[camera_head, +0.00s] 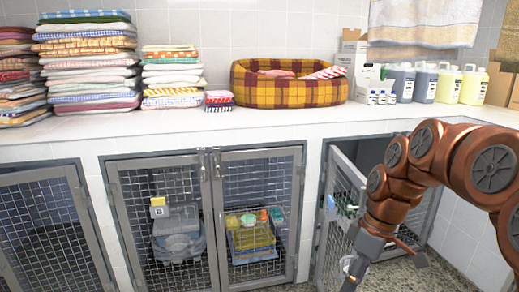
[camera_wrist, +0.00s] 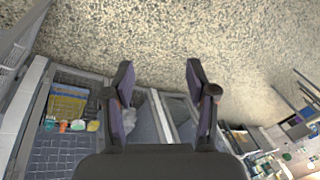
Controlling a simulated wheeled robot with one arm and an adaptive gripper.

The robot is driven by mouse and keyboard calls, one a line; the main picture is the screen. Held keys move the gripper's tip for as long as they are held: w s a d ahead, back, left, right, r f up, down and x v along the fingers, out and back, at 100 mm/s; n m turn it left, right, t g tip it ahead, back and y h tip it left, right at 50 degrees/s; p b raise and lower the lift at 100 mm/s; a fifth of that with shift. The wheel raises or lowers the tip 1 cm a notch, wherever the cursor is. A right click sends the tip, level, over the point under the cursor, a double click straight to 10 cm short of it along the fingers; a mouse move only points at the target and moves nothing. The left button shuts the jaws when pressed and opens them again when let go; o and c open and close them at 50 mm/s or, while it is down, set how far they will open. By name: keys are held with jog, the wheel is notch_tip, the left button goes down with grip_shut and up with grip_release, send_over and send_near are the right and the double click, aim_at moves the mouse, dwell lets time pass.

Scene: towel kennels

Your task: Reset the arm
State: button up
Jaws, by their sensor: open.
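My arm (camera_head: 411,175) reaches in from the right in the head view, with the forearm pointing down in front of the right-hand kennel. My gripper (camera_wrist: 158,72) shows in the wrist view with its two dark fingers spread wide and nothing between them. Speckled floor lies beyond the fingertips. In the head view the fingertips are cut off or hidden at the lower edge.
A mesh kennel door (camera_head: 339,215) stands ajar close beside my forearm. Closed mesh doors (camera_head: 160,220) are left of it. The white counter (camera_head: 290,120) above carries folded towel stacks (camera_head: 92,62), a plaid pet bed (camera_head: 285,90) and several jugs (camera_head: 425,82).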

jog(key=s+r+m+h+p, duration=0.1)
jog(key=s+r+m+p, duration=0.2)
jog(key=s, duration=0.4)
jog(key=s+a+r+m+h+p, duration=0.1)
jog(key=s+r+m+p, duration=0.2)
jog(key=s+r+p, duration=0.2)
jog(key=s+r+m+h+p, duration=0.1)
jog(key=s+r+m+p, duration=0.3)
jog(key=s+p, duration=0.5)
jog(key=shift+s+a+r, duration=0.15)
jog(key=shift+s+r, duration=0.05)
jog(key=shift+s, duration=0.8)
